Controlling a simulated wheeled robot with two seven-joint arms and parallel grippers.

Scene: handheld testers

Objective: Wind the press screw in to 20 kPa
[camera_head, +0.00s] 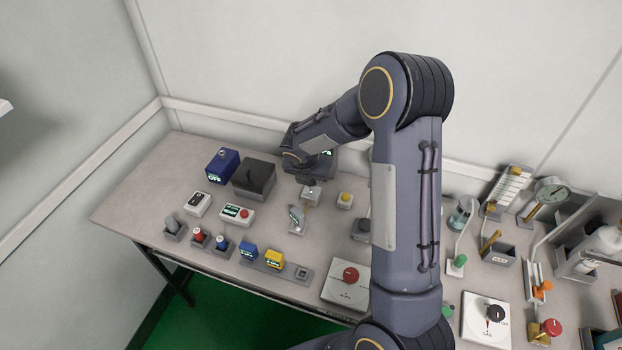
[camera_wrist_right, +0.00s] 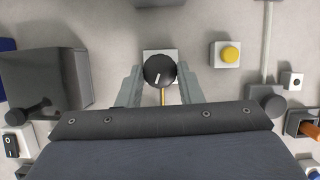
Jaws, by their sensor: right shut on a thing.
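My right arm reaches across the head view, and its gripper (camera_head: 311,178) points down at a small light block (camera_head: 311,194) near the back of the table. In the right wrist view the two fingers (camera_wrist_right: 160,82) are shut on a dark round knob (camera_wrist_right: 159,71) with a white pointer mark. The knob stands in front of a pale square base (camera_wrist_right: 160,54), and an orange-brown rod (camera_wrist_right: 165,96) shows just below it. A lit green display (camera_head: 327,152) is partly hidden behind the gripper; I cannot read a pressure on it. My left gripper is out of view.
A dark grey box (camera_head: 254,178) and a blue tester (camera_head: 222,166) stand left of the gripper. A yellow button box (camera_head: 345,200) is close on the right. Several small testers crowd the front. A dial gauge (camera_head: 551,190) and racks fill the right side.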

